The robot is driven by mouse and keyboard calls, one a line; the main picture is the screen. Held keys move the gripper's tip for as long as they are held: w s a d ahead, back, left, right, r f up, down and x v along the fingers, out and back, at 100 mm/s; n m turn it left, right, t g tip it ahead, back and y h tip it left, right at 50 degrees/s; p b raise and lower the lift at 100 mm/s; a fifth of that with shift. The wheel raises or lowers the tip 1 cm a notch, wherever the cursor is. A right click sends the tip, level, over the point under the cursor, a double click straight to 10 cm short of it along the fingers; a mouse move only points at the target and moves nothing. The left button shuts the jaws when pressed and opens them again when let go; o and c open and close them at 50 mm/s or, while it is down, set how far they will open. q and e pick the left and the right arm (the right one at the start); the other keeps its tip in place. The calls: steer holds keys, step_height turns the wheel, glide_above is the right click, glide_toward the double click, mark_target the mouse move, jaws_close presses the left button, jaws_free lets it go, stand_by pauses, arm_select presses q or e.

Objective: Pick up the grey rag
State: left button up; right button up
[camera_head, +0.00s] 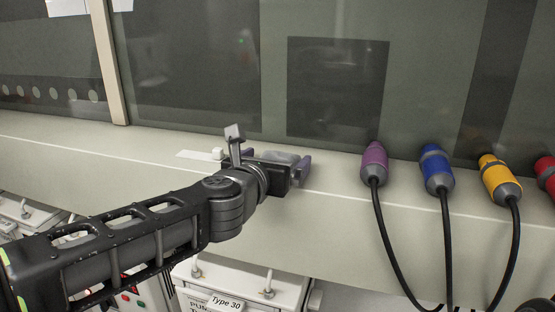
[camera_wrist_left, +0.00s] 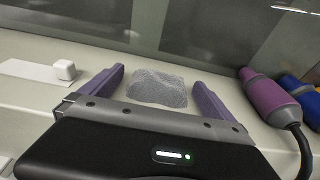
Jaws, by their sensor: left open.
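The grey rag (camera_wrist_left: 158,87) lies crumpled on the pale ledge, seen in the left wrist view between the two purple fingers of my left gripper (camera_wrist_left: 156,92). The fingers stand apart on either side of it, with a gap between each finger and the rag. In the head view the rag (camera_head: 281,156) shows only partly behind my left gripper (camera_head: 296,166), which hides some of it. My left gripper is open and empty, low over the ledge. My right gripper is in neither view.
Purple (camera_head: 374,161), blue (camera_head: 436,167), yellow (camera_head: 497,178) and red (camera_head: 546,173) connectors with black cables stand along the ledge to the right. A small white cube (camera_wrist_left: 65,69) sits on a white strip (camera_wrist_left: 28,70) left of the rag. A dark glass wall (camera_head: 190,70) rises behind.

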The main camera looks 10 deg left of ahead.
mark_target(275, 156)
arm_select(q)
steer(key=c, duration=1.3)
steer(key=shift+r, duration=0.1)
steer(key=shift+r+p, duration=0.6)
steer(key=shift+r, duration=0.2)
step_height(275, 156, up, 5)
steer(key=p, duration=0.2)
steer(key=shift+f+p, duration=0.2)
steer(key=shift+p, duration=0.15)
step_height(275, 156, up, 12)
steer(key=shift+f+b, duration=0.15)
steer(key=shift+b, duration=0.15)
steer(key=shift+a, duration=0.1)
